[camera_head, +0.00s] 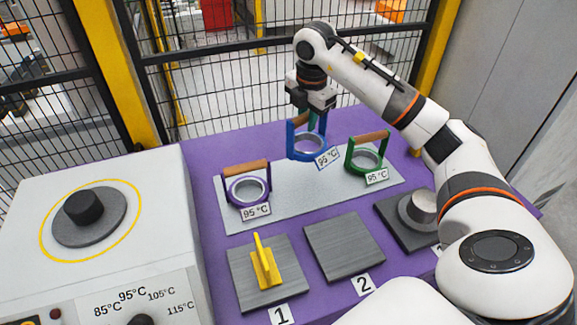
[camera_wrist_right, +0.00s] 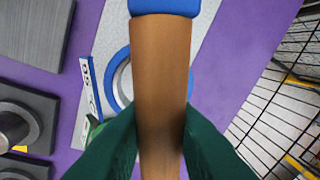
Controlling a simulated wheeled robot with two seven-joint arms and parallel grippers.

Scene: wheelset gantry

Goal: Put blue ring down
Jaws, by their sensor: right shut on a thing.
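My right gripper (camera_head: 308,108) is shut on the brown handle of the blue ring (camera_head: 292,143), near the back edge of the grey mat (camera_head: 300,180). The frames do not clearly show whether the ring touches the mat or hangs just above it. In the right wrist view the brown handle (camera_wrist_right: 160,75) lies between the dark green fingers (camera_wrist_right: 160,140), with the blue ring (camera_wrist_right: 122,55) partly hidden behind it. A purple ring (camera_head: 232,190) stands on the mat to the left, a green ring (camera_head: 350,160) to the right. My left gripper is out of view.
Dark plates stand at the table's front: plate 1 (camera_head: 240,295) bears a yellow-handled piece (camera_head: 263,265), plate 2 (camera_head: 343,245) is bare, and a third (camera_head: 395,222) bears a metal cylinder (camera_head: 424,205). A grey heater box (camera_head: 70,240) is left. A fence stands behind.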

